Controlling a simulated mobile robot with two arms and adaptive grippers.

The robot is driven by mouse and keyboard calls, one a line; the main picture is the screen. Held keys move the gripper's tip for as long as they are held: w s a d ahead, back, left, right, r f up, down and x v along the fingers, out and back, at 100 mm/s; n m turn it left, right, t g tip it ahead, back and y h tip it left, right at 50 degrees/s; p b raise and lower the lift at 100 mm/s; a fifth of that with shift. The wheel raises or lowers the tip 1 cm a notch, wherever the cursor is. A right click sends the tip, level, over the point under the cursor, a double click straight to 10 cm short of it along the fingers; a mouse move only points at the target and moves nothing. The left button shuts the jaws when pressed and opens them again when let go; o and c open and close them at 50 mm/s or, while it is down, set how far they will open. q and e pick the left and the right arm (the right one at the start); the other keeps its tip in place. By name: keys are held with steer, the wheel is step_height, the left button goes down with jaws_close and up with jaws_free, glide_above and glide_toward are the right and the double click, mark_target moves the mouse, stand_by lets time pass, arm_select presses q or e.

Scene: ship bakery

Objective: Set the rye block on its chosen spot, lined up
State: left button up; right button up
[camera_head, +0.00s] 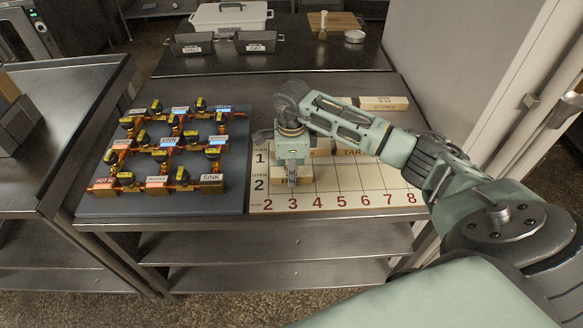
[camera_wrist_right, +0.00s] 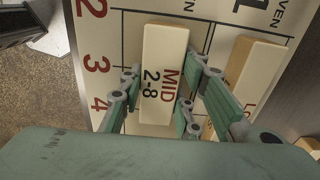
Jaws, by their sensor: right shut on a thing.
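The rye block is a pale wooden block (camera_head: 304,175) with red letters on its front, partly covered by my fingers in the head view. Its top reads "MID 2-8" in the right wrist view (camera_wrist_right: 164,60). My right gripper (camera_head: 291,180) is shut on it from above, one finger on each long side. The block is at the OVEN 2 row of the cream numbered board (camera_head: 375,180), near columns 2 and 3, its long side roughly along the row. I cannot tell whether it touches the board. My left gripper is not in view.
Other blocks stand in the OVEN 1 row, one marked "TAR" (camera_head: 352,153); a block also shows beside the held one in the wrist view (camera_wrist_right: 250,75). A scones block (camera_head: 384,103) lies behind the board. A valve panel (camera_head: 165,200) is left. Columns 4 to 8 of row 2 are clear.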

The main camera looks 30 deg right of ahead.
steer(key=shift+f, duration=0.1)
steer(key=o, duration=0.7)
steer(key=shift+f+b, duration=0.1)
steer(key=shift+b, duration=0.2)
steer(key=o, duration=0.5)
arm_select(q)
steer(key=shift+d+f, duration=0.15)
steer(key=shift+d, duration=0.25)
arm_select(e)
steer(key=shift+r+p, duration=0.3)
steer(key=shift+w+r+b, duration=0.1)
steer(key=shift+r+b, duration=0.25)
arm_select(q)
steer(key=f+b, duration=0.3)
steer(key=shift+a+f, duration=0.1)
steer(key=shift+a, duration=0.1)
arm_select(e)
step_height(320, 180, up, 11)
steer(key=shift+r, duration=0.1)
